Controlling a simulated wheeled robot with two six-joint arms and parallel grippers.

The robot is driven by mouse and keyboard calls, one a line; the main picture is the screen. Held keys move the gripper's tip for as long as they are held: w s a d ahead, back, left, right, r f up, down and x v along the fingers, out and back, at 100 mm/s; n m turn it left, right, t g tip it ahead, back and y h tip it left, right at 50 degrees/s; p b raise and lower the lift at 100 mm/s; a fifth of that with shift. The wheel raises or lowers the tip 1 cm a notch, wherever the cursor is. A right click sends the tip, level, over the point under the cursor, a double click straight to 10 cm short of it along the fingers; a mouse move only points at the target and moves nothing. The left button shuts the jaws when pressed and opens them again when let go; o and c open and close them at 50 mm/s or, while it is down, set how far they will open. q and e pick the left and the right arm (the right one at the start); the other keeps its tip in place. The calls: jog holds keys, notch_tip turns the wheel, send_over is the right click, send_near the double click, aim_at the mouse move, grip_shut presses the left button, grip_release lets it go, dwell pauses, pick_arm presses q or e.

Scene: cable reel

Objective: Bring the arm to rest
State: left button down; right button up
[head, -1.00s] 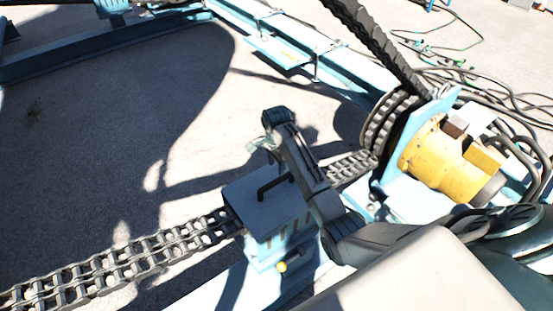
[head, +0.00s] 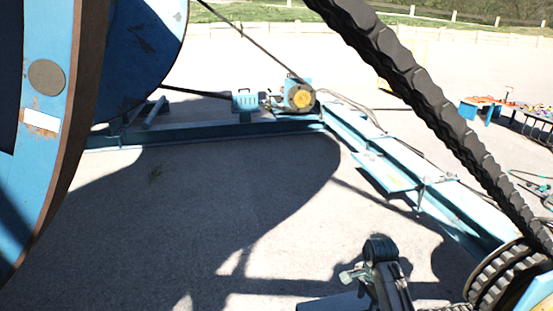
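My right gripper (head: 351,277) shows at the bottom of the head view, on a dark grey arm that rises from the lower edge. It is small and seen partly from behind, so I cannot tell whether its fingers are open or shut. I see nothing clearly held in it. My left gripper is out of the picture.
A large blue reel (head: 65,120) fills the left. Blue frame beams (head: 220,130) cross behind, with a yellow-faced motor (head: 300,97). A tool table (head: 490,108) stands far right. Shaded ground lies open in the middle.

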jog(key=s+a+f+n+t, duration=0.15)
jog(key=s+n, duration=0.25)
jog(key=s, duration=0.5)
jog(key=s+f+n, duration=0.3)
jog(key=s+n, duration=0.1)
jog(key=s, duration=0.5)
jog(key=s+a+r+n+t, duration=0.1)
jog(key=s+r+n, duration=0.25)
jog(key=s, duration=0.45)
jog(key=s+a+r+n+t, duration=0.1)
jog(key=s+r+n, duration=0.2)
jog(key=s+n, duration=0.35)
jog(key=s+d+f+m+g, duration=0.1)
jog(key=d+f, duration=0.1)
jog(key=f, duration=1.4)
jog(key=s+d+f+m+g, duration=0.1)
jog(key=f, duration=1.4)
jog(key=s+d+f, duration=0.1)
jog(key=s+f, duration=1.7)
jog(key=f, duration=0.1)
jog(key=shift+d+h, duration=0.15)
jog(key=shift+h, duration=0.15)
jog(key=shift+s+m+g, duration=0.15)
jog(key=shift+m+g, duration=0.1)
jog(key=shift+m, duration=0.05)
